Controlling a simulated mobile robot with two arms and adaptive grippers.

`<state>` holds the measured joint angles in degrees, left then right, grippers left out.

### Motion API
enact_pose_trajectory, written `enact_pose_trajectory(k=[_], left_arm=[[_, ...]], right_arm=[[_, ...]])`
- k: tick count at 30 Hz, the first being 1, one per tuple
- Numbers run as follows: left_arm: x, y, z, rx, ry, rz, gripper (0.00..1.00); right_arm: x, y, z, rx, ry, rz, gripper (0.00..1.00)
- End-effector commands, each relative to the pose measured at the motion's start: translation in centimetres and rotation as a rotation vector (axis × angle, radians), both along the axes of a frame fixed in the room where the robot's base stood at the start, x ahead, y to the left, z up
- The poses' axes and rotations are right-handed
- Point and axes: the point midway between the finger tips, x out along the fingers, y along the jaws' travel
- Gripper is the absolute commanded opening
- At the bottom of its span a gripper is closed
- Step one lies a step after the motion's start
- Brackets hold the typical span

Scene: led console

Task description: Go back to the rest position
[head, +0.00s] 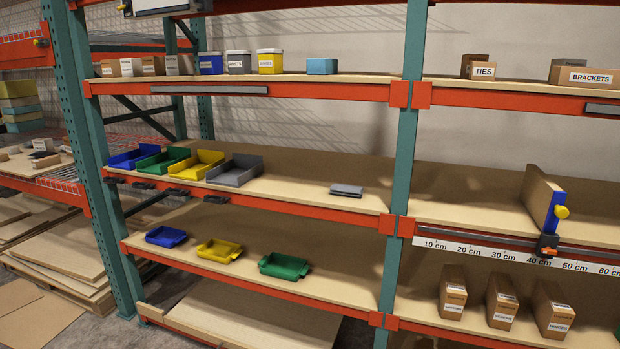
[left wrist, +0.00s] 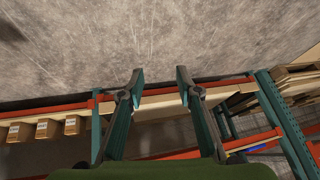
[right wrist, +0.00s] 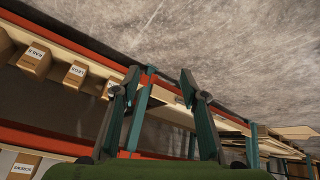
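My left gripper (left wrist: 160,76) shows in the left wrist view, with its two fingers apart and nothing between them. Bare grey floor and a shelf's orange edge lie beyond its fingertips. My right gripper (right wrist: 160,76) shows in the right wrist view, also with fingers apart and empty. Behind it are an orange beam and a teal post of the rack. Neither gripper appears in the head view, and neither touches anything visible.
The shelf rack's middle board (head: 290,190) holds blue, green, yellow and grey open bins at left. A brown panel (head: 537,195) with a yellow knob stands at right above a centimetre scale (head: 500,255). Small trays and labelled boxes sit lower. Grey floor (right wrist: 230,40) is clear.

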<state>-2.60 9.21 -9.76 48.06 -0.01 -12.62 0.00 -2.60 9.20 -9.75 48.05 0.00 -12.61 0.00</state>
Motion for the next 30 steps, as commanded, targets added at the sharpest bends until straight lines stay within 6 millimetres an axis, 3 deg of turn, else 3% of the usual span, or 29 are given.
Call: enact_pose_trajectory(k=[1,6,9,13,15,18,30], left_arm=[[-4.0,-0.6,-2.1,-0.006,0.063,0.001,0.32],[-16.0,-2.3,-6.7,-0.022,0.241,0.003,0.32],[-22.3,-3.3,-8.3,-0.03,0.332,0.004,0.32],[-28.5,-4.2,-9.4,-0.037,0.418,0.004,0.32],[-30.6,-4.5,-9.6,-0.039,0.447,0.004,0.32],[-32.1,-4.7,-9.8,-0.041,0.468,0.003,0.32],[-32.4,-4.7,-9.8,-0.041,0.472,0.004,0.32]], right_arm=[[-4.0,0.6,-2.1,0.006,0.063,-0.001,0.4],[-15.9,2.3,-6.7,0.022,0.241,-0.003,0.4],[-22.3,3.3,-8.3,0.03,0.332,-0.004,0.4],[-28.5,4.2,-9.4,0.036,0.418,-0.003,0.4],[-30.6,4.5,-9.6,0.039,0.447,-0.004,0.4],[-32.1,4.7,-9.8,0.041,0.468,-0.004,0.4],[-32.4,4.7,-9.8,0.041,0.472,-0.004,0.4]])
